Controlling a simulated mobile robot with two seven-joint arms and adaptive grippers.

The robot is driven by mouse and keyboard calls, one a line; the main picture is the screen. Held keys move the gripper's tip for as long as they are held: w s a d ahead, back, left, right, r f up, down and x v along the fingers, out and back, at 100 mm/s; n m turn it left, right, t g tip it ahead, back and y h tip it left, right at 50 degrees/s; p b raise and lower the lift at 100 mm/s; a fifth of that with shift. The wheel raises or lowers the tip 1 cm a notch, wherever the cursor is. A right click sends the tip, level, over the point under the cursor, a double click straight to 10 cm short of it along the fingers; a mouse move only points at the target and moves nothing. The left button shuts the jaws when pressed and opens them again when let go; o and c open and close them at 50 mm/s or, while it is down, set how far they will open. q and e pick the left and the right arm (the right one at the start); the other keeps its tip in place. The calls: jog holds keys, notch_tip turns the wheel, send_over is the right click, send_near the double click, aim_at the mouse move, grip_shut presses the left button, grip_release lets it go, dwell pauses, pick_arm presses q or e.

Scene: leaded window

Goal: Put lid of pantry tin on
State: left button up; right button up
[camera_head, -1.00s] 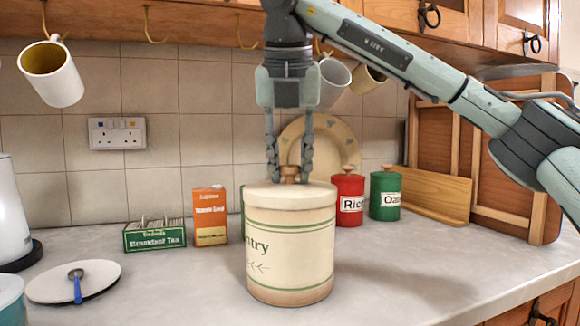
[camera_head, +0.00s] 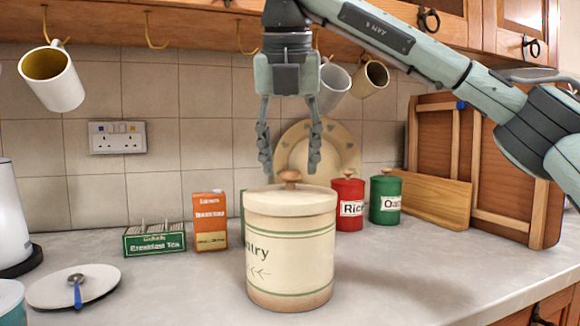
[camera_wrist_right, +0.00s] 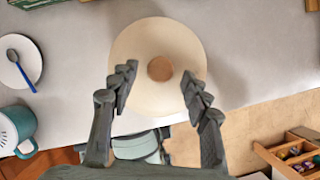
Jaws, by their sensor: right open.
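The cream pantry tin (camera_head: 290,255) stands upright on the counter, with green bands and partly visible lettering. Its lid (camera_head: 285,199), with a wooden knob (camera_head: 290,176), sits on top of the tin and looks level. My right gripper (camera_head: 290,165) is open and empty above the lid, its fingers spread to either side of the knob and apart from it. In the right wrist view, the round lid (camera_wrist_right: 150,45) and its knob (camera_wrist_right: 160,69) lie between and beyond the open fingers (camera_wrist_right: 158,90). My left gripper does not show.
A red Rice tin (camera_head: 349,216), a green tin (camera_head: 385,205), an orange carton (camera_head: 210,230) and a tea box (camera_head: 155,242) stand behind. A saucer with a spoon (camera_head: 76,290) lies at left. Mugs (camera_head: 52,78) hang above. The counter right of the tin is clear.

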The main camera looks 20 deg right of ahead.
pick_arm(q)
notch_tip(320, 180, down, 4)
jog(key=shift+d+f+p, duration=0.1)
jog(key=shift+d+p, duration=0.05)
jog(key=shift+p, duration=0.6)
pick_arm(e)
jog(key=v, duration=0.9)
jog(key=shift+s+r, duration=0.2)
jog(key=shift+r, duration=0.1)
